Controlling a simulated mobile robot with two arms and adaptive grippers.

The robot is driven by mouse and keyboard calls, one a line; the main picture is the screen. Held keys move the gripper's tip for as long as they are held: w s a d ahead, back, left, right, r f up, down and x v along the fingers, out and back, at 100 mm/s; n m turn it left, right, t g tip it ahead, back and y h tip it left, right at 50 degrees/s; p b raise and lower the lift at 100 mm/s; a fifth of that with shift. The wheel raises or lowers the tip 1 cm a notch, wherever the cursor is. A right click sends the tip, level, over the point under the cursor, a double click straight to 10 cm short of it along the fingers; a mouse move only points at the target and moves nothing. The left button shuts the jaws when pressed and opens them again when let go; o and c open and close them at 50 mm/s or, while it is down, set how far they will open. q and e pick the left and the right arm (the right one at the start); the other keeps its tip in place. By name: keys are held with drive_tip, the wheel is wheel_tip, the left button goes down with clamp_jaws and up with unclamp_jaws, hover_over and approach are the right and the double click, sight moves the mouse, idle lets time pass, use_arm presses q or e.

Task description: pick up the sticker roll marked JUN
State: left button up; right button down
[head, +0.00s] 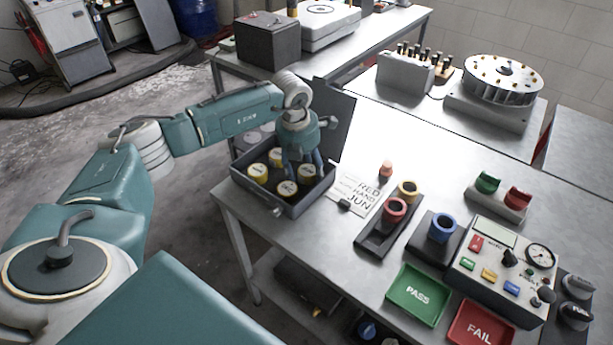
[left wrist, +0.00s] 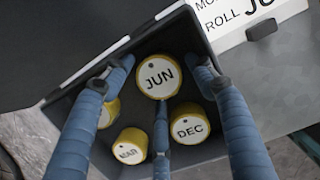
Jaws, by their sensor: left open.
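The JUN sticker roll (left wrist: 158,77) is a yellow roll with a white top, lying in a dark open box (head: 285,208). In the head view the JUN roll seems to be the rightmost one (head: 305,173), partly behind my fingers. My left gripper (head: 302,162) is open over the box, its blue fingers pointing down. In the left wrist view the fingers spread around the JUN roll, two at its sides and one below it; I cannot tell whether they touch it. The DEC roll (left wrist: 188,126) and MAR roll (left wrist: 130,146) sit close by. Another roll (left wrist: 108,112) is mostly hidden by a finger.
The box's raised lid (head: 335,125) stands behind my gripper. Roller stands (head: 377,237), a green PASS tray (head: 417,294), a red FAIL tray (head: 481,325) and a control panel (head: 500,270) are farther right.

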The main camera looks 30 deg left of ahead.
sight(307, 171)
use_arm(q)
drive_tip(key=c, duration=0.9)
drive_tip(key=shift+r, duration=0.2)
drive_tip(key=shift+r+p, duration=2.65)
drive_tip(key=shift+r, duration=1.2)
